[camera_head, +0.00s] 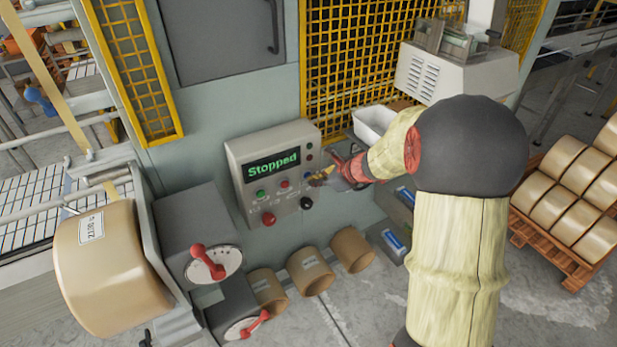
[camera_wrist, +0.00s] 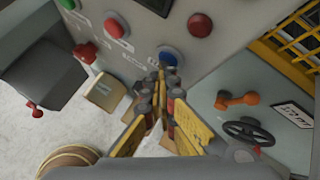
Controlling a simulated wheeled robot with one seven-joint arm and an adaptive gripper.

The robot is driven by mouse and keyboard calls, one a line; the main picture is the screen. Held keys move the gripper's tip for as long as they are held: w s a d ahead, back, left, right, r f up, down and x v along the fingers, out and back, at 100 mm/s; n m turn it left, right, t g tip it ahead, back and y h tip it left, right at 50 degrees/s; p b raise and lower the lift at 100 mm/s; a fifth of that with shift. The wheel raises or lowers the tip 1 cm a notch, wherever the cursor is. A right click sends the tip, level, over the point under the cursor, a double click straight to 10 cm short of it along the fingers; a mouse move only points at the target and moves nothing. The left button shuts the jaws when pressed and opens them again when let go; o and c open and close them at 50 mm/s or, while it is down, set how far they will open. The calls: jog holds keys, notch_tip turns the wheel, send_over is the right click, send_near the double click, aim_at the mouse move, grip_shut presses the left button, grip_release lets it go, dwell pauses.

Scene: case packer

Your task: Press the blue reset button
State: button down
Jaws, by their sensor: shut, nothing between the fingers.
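The blue reset button (camera_wrist: 169,57) shows in the wrist view on the grey control panel, with a pale ring around it. My gripper (camera_wrist: 163,78) is shut and empty, its fingertips close to the lower edge of the button. I cannot tell whether they touch it. In the head view my gripper (camera_head: 318,179) is at the right side of the control panel (camera_head: 238,172), and the blue button is hard to make out there. The panel's display (camera_head: 272,166) reads "Stopped" in green letters.
Near the blue button are a red button (camera_wrist: 200,25), another red button (camera_wrist: 114,27) and a green button (camera_wrist: 69,4). A red mushroom knob (camera_head: 268,218) sits low on the panel. Cardboard rolls (camera_head: 311,270) stand on the floor below. A yellow mesh guard (camera_head: 358,60) rises behind.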

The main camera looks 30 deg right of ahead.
jog(key=shift+s, duration=0.9)
jog(key=s+b, duration=0.1)
jog(key=s, duration=0.4)
jog(key=shift+d, duration=0.1)
jog(key=shift+n, duration=0.3)
dwell(0.6)
